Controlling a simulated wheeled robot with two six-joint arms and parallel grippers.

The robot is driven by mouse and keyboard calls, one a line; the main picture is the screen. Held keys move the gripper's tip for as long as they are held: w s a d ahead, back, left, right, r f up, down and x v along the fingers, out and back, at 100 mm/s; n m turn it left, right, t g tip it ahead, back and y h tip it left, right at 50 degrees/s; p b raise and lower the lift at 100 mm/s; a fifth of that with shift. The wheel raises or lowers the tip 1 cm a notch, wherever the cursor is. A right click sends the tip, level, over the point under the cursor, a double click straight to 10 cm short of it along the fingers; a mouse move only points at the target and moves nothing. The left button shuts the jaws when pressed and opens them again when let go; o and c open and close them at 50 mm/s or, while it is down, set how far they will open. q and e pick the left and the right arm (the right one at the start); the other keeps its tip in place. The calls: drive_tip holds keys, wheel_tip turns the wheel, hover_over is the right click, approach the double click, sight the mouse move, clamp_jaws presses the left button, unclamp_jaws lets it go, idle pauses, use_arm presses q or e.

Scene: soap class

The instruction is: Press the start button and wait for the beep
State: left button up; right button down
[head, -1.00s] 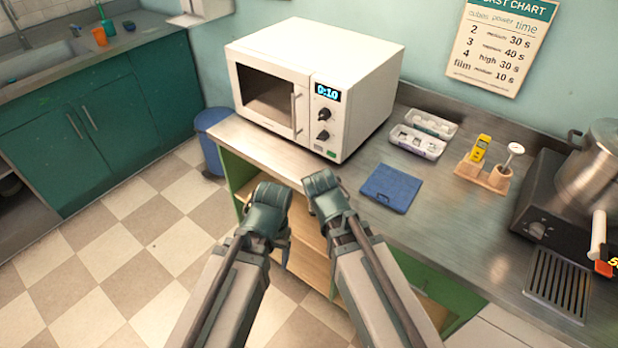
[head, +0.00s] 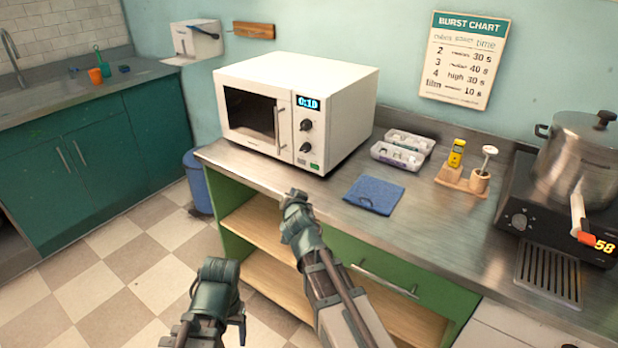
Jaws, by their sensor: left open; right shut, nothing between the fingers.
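The white microwave (head: 345,95) stands on the steel counter with its door closed. Its display (head: 308,103) reads 0:10. Two dark knobs (head: 306,125) sit below the display. The green start button (head: 314,167) is at the bottom of the panel, beside a small grey button (head: 301,162). My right gripper (head: 294,196) is shut and empty, in front of the counter's front edge, below and apart from the button. My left gripper (head: 218,268) is open and lower, over the floor left of the shelves; its fingers are largely hidden behind its wrist.
A blue cloth (head: 374,195) lies right of the microwave. Behind it are clear boxes (head: 398,156) and a wooden holder (head: 462,181) with a yellow timer. A pot (head: 578,155) stands on a hot plate (head: 520,190) reading 58. The counter strip before the microwave is clear.

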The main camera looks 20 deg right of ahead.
sight(314, 166)
use_arm(q)
drive_tip(key=shift+s+a+f+b, duration=0.2)
drive_tip(key=shift+f+b, duration=0.25)
drive_tip(key=shift+f, duration=0.25)
drive_tip(key=shift+s+a+f+b, duration=0.1)
drive_tip(key=shift+s+f+b, duration=0.1)
drive_tip(key=shift+f+b, duration=0.35)
use_arm(e)
drive_tip(key=shift+w+a+r+m+t+y, duration=0.15)
drive_tip(key=shift+w+r+t+y, duration=0.15)
drive_tip(key=shift+w+t, duration=0.25)
drive_tip(key=shift+w+d+r+m+t+y, duration=0.15)
drive_tip(key=shift+w+r+t+y, duration=0.2)
drive_tip(key=shift+t, duration=0.3)
use_arm(q)
drive_tip(key=shift+f, duration=0.1)
use_arm(e)
drive_tip(key=shift+w+f, duration=0.1)
drive_tip(key=shift+w+d, duration=0.9)
drive_tip(key=shift+d, duration=0.2)
drive_tip(key=shift+w+d, duration=0.9)
drive_tip(key=shift+d, duration=0.25)
drive_tip(key=shift+w+d, duration=0.9)
drive_tip(key=shift+d, duration=0.2)
drive_tip(key=shift+w+d, duration=0.25)
drive_tip(key=shift+d, duration=0.1)
